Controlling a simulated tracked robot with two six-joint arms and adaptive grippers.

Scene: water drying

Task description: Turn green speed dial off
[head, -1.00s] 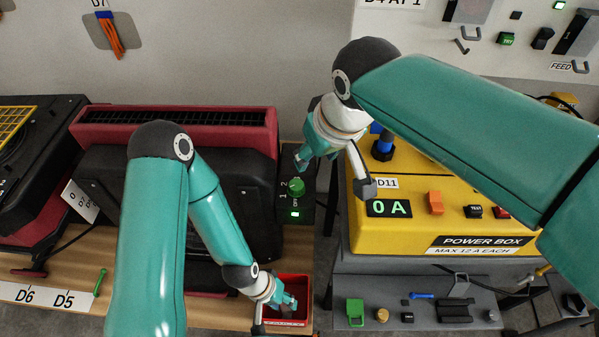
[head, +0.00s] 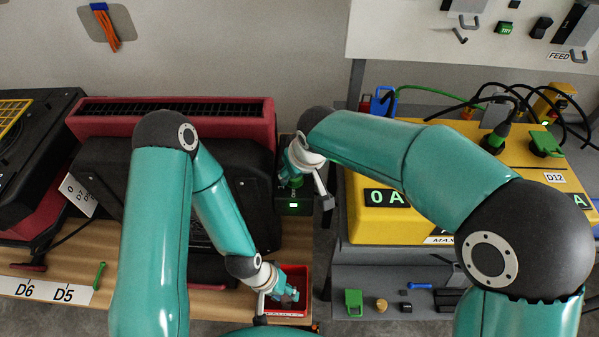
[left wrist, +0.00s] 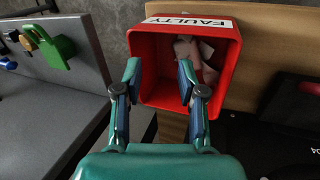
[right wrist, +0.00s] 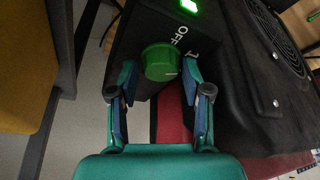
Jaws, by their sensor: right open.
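The green speed dial (right wrist: 160,62) sits on a black control box (head: 293,208), beside the labels OFF and 1 and a lit green light (right wrist: 189,6). A pale mark shows on the dial's lower right, but I cannot tell its exact setting. My right gripper (right wrist: 160,76) is open, its two fingertips on either side of the dial's near edge; I cannot tell whether they touch it. In the head view the right gripper mostly covers the dial. My left gripper (left wrist: 158,68) is open and empty, in front of the red FAULTY bin (left wrist: 236,62).
The yellow power box (head: 385,226) with cables stands right of the control box, across a gap. A grey shelf (head: 385,262) with small parts lies below it. The black fan housing (right wrist: 240,60) is close beside the right gripper.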

